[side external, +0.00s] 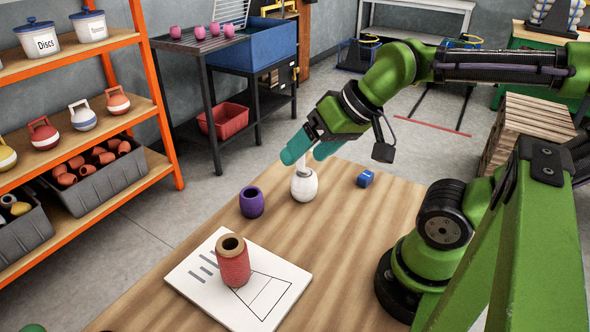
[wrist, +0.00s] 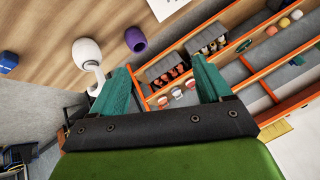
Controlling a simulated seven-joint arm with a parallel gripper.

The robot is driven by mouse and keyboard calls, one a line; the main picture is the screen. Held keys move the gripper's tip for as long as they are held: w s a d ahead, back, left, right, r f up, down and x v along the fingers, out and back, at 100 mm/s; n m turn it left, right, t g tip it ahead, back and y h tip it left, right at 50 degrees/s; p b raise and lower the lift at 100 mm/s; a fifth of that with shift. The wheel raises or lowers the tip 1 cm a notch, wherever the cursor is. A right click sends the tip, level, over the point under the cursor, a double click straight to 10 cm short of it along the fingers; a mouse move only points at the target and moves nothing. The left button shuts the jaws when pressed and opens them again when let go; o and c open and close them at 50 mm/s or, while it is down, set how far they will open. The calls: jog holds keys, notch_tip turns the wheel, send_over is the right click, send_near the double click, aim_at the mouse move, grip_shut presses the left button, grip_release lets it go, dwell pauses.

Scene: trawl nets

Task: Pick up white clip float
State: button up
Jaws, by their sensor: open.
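The white clip float (side external: 304,187) stands upright on the wooden table, its thin white clip pointing up. My gripper (side external: 311,155), with teal fingers, is just above it and overlaps the clip in the side view. In the wrist view the float (wrist: 87,52) lies to the left of the left finger, outside the gap between the fingers (wrist: 160,66). The clip end reaches close to that finger; whether they touch I cannot tell. My gripper is open, and nothing shows held in it.
A purple float (side external: 252,202) stands left of the white one, and a small blue block (side external: 365,178) lies to its right. A red spool (side external: 233,262) stands on a white board (side external: 190,275) nearer the front. Bare table (side external: 340,240) lies right of the board.

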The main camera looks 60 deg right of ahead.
jog(key=c, duration=0.3)
jog(key=m+g+h, duration=0.2)
jog(key=m+g, duration=0.5)
jog(key=m, duration=0.5)
send_over(301, 176)
jog(key=f, duration=0.9)
jog(key=shift+w+f, duration=0.35)
jog(key=shift+f, duration=0.05)
jog(key=shift+s+f, duration=0.15)
jog(key=shift+f, duration=1.15)
jog(key=shift+s+f, duration=0.15)
jog(key=shift+f, duration=1.15)
